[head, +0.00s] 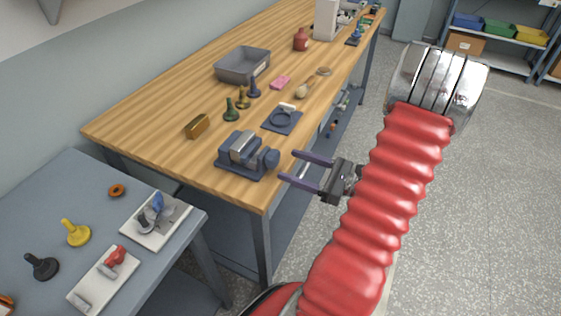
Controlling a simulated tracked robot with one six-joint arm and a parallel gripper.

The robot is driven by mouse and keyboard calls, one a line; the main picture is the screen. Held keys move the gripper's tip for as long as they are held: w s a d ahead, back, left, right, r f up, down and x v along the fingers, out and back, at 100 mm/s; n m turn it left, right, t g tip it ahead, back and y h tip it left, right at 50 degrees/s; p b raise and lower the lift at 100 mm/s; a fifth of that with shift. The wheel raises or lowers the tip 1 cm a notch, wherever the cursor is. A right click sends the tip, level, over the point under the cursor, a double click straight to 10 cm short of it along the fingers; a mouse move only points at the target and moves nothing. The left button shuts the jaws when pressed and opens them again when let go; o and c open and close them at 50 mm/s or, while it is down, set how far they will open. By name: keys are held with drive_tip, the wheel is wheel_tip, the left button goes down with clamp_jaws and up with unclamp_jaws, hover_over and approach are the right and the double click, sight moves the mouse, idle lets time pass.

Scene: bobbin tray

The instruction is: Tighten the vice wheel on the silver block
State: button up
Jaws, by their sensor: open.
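The vice (230,165) is dark blue-grey and stands near the front right corner of the wooden bench. The silver block (243,146) sits at the top of the vice between its jaws. The vice wheel (271,159) is a blue-grey knob on the right side of the vice. My gripper (287,165) is open and empty, its two dark fingers pointing left at the wheel. The fingertips appear just right of the wheel; I cannot tell whether they touch it or how far apart they are in depth.
A brass block (197,126), a green bobbin-shaped piece (231,111) and a dark blue plate with a ring (282,121) lie behind the vice. A grey tray (243,66) stands further back. A lower grey table (95,205) with several small parts is at left.

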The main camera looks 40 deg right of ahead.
sight(278, 160)
drive_tip(key=shift+x, duration=2.35)
drive_tip(key=shift+c, duration=0.3)
drive_tip(key=c, duration=1)
drive_tip(key=shift+m, duration=0.4)
drive_tip(key=m, duration=0.9)
drive_tip(key=shift+d+f+m, duration=0.1)
drive_tip(key=shift+m, duration=2.1)
